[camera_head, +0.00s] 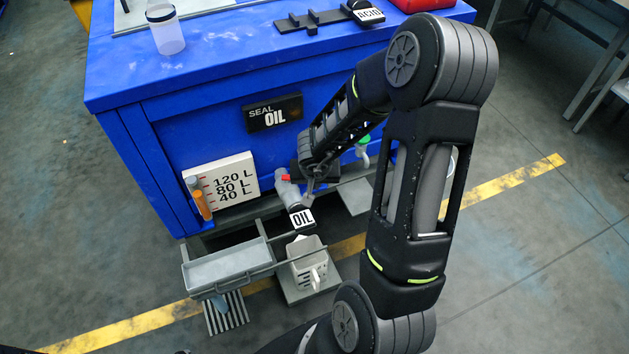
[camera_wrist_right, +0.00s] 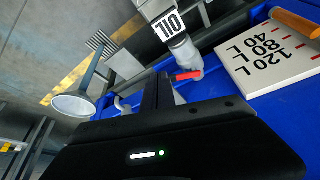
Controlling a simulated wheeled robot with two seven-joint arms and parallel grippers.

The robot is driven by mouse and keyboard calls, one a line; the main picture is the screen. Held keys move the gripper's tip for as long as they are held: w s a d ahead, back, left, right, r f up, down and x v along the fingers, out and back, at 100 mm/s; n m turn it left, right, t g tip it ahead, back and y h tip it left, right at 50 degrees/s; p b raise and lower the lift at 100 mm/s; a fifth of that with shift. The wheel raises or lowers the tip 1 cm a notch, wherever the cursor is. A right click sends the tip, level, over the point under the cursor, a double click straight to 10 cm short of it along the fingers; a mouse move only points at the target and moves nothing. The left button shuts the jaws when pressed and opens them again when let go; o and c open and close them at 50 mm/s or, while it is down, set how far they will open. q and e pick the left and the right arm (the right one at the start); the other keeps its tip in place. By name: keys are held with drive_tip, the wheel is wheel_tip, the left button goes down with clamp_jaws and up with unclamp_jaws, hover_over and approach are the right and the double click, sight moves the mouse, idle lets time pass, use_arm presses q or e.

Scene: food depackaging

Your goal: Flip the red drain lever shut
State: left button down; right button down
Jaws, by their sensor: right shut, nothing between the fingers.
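The red drain lever (camera_head: 285,177) sits on the grey drain pipe (camera_head: 287,192) at the front of the blue cabinet. It also shows in the right wrist view (camera_wrist_right: 188,75), lying across the pipe near the cabinet face. My right gripper (camera_head: 311,190) is shut and empty, just right of the lever in the head view. In the right wrist view its fingers (camera_wrist_right: 158,92) point toward the pipe, close beside the lever. I cannot tell whether they touch it. My left gripper is not in view.
A white container (camera_head: 306,262) stands below the outlet, with a grey tray (camera_head: 228,268) to its left. A level board (camera_head: 221,182) marked 120, 80 and 40 L is left of the pipe. A green-handled fitting (camera_head: 363,141) is to the right.

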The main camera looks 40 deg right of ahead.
use_arm(q)
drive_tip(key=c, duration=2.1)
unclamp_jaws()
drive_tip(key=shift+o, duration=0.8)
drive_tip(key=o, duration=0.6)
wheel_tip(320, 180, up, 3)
drive_tip(key=p, duration=0.3)
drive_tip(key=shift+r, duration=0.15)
use_arm(e)
drive_tip(key=s+a+f+n+y, duration=0.1)
drive_tip(key=a+f+n, duration=0.15)
drive_tip(key=a, duration=0.55)
drive_tip(key=s+a+f+n+y, duration=0.1)
drive_tip(key=a+f+y, duration=0.1)
drive_tip(key=a+f, duration=0.35)
use_arm(q)
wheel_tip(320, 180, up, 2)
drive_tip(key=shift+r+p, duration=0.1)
drive_tip(key=shift+p, duration=1.15)
use_arm(e)
drive_tip(key=s+a+f+n+g+y, duration=0.1)
drive_tip(key=s+a+y, duration=0.1)
drive_tip(key=s+a, duration=0.4)
drive_tip(key=s+a+n+g+y, duration=0.1)
drive_tip(key=s+a, duration=0.5)
drive_tip(key=a, duration=0.7)
drive_tip(key=shift+a+f+n+g+y, duration=0.3)
drive_tip(key=shift+f+n+g+y, duration=0.1)
drive_tip(key=shift+y, duration=0.1)
